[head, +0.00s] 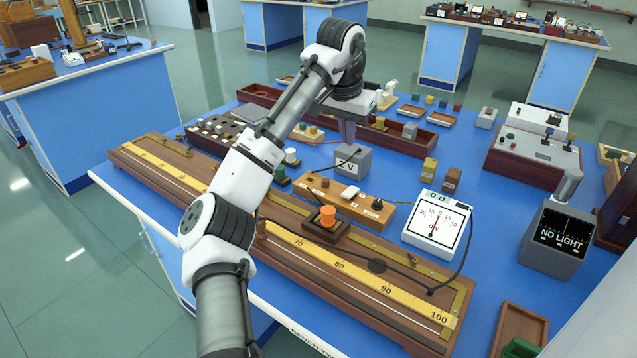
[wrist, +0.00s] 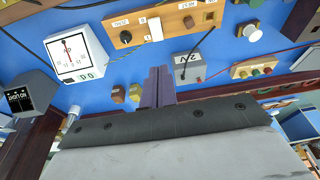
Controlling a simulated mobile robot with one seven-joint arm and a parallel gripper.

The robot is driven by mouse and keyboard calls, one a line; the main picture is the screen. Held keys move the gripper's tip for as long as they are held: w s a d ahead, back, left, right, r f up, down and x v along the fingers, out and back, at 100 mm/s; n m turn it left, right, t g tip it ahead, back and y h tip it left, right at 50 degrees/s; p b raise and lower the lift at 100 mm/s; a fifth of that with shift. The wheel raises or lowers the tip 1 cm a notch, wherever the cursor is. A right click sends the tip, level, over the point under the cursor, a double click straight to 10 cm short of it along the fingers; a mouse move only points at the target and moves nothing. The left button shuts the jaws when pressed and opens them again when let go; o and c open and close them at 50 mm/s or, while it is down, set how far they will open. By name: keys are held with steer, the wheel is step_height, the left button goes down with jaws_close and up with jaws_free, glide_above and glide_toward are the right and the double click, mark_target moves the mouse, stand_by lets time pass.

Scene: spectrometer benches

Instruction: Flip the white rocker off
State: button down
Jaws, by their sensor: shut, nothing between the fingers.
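The white rocker (head: 350,192) sits on a light wooden block (head: 318,196), between a black knob and a small terminal. It also shows in the wrist view (wrist: 155,28), at the top near the middle. Which way it is tilted is too small to tell. My gripper (head: 347,138) is behind the block in the head view, pointing down near the grey 2V box (head: 352,166). Its purple fingers (wrist: 157,82) are together and empty in the wrist view, apart from the rocker.
A black knob (head: 377,204) stands right beside the rocker. A white meter (head: 437,222) with a black cable is to the right. A long metre-scale board (head: 300,245) lies in front. Small yellow (head: 429,169) and brown (head: 452,179) blocks stand behind the meter.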

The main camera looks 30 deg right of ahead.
steer(key=shift+s+a+f, duration=0.15)
steer(key=shift+a+f, duration=0.05)
steer(key=shift+a, duration=0.15)
steer(key=p, duration=0.2)
glide_above(347, 193)
steer(key=f, duration=1.2)
steer(key=shift+s+a+f, duration=0.1)
steer(key=shift+a+f, duration=0.05)
steer(key=shift+a, duration=0.05)
steer(key=shift+f, duration=0.7)
steer(key=shift+s+a+f+h+b, duration=0.2)
steer(key=shift+f+h+b, duration=0.1)
steer(key=shift+f+b, duration=0.3)
steer(key=shift+a+r, duration=0.1)
steer(key=shift+d+r+p, duration=0.1)
steer(key=shift+d+p, duration=0.1)
steer(key=shift+p, duration=0.1)
